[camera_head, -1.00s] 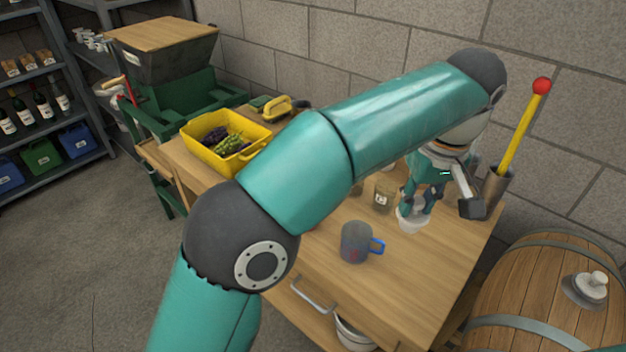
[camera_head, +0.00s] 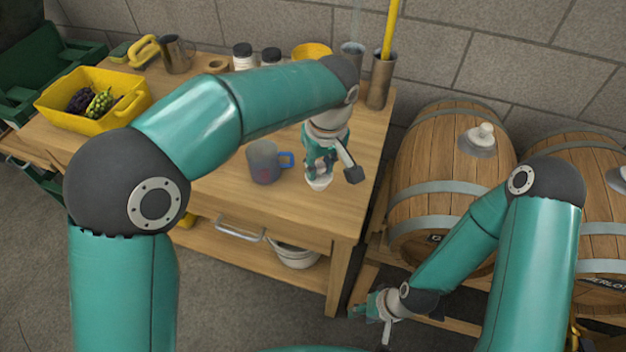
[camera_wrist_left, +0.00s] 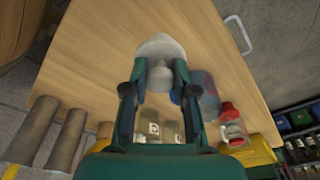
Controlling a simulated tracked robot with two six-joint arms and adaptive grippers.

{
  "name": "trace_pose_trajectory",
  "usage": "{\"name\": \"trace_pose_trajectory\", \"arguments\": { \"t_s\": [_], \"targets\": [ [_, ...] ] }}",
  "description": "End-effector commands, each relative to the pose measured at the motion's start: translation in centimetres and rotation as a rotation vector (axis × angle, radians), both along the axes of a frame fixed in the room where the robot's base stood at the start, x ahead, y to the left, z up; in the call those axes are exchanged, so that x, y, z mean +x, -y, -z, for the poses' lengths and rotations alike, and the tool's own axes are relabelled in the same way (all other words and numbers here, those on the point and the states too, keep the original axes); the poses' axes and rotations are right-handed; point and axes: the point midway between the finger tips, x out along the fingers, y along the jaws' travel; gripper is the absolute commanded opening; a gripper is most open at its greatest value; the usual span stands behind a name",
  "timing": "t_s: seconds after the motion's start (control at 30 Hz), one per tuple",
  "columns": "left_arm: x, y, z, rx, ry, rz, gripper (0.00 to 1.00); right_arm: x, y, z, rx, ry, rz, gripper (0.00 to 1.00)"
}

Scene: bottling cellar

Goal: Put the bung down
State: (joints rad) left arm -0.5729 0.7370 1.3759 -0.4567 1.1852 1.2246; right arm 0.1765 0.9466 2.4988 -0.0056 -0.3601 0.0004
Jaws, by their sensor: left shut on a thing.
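My left gripper (camera_head: 321,170) is over the right part of the wooden table, to the right of a grey mug with a blue handle. It is shut on a white bung (camera_head: 319,184), which sticks out below the fingertips. In the left wrist view the bung (camera_wrist_left: 160,50) shows between the two fingers, its wide rounded end outward over the wood. The bung is at or just above the tabletop; I cannot tell if it touches. My right gripper (camera_head: 372,306) hangs low in front of the barrel rack, its fingers too small to read.
The grey mug (camera_head: 263,162) stands close left of the left gripper. Metal cylinders (camera_head: 379,80) stand at the table's back right corner. A yellow crate of grapes (camera_head: 110,115) is at the left. A barrel (camera_head: 435,150) with another white bung (camera_head: 482,133) lies right of the table.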

Motion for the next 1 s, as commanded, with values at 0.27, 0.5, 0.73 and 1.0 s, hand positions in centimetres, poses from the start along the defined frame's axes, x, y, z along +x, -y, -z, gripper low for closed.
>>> {"name": "trace_pose_trajectory", "arguments": {
  "t_s": [0.27,0.5,0.73,1.0],
  "targets": [
    [0.0,-0.1,2.6,0.002,-0.003,0.0,0.0,0.0,0.0,0.1,0.0,0.0,0.0,0.4],
    [0.0,0.0,4.9,0.001,0.0,-0.001,0.0,0.0,0.0,0.0,0.0,0.0,0.0,0.4],
    [0.0,-0.1,4.9,0.0,0.0,-0.001,0.0,0.0,0.0,0.1,0.0,0.0,0.0,0.4],
    [0.0,-0.1,5.1,0.001,0.0,-0.002,0.52,0.0,0.0,0.2,0.0,0.0,0.0,0.4]
  ]
}}
